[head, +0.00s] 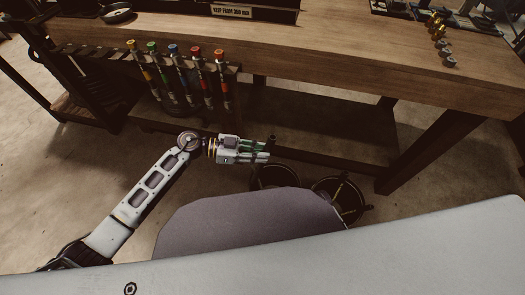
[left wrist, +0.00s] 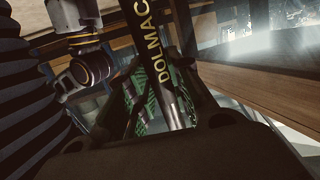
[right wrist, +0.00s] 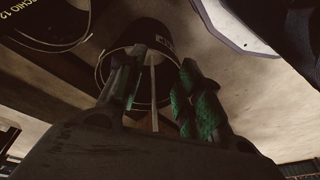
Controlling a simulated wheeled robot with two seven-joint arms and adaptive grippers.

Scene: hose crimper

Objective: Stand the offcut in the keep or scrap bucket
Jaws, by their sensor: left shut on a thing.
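My left gripper (head: 266,152) is shut on a dark hose offcut (head: 272,141), whose end shows at the fingertips in the head view. In the left wrist view, the offcut (left wrist: 160,60) is black with yellow lettering, between the green-padded fingers. Two dark buckets stand on the floor below: one (head: 262,180) just under the left gripper, the other (head: 358,208) to its right. My right gripper (right wrist: 157,85) shows only in its wrist view, fingers apart. Beyond it is a black bucket (right wrist: 150,38) with a label I cannot read. A thin pale rod shows between the fingers.
The wooden bench (head: 330,55) runs across above the buckets, with a leg (head: 425,145) at right. Brass fittings (head: 437,30) lie on top.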

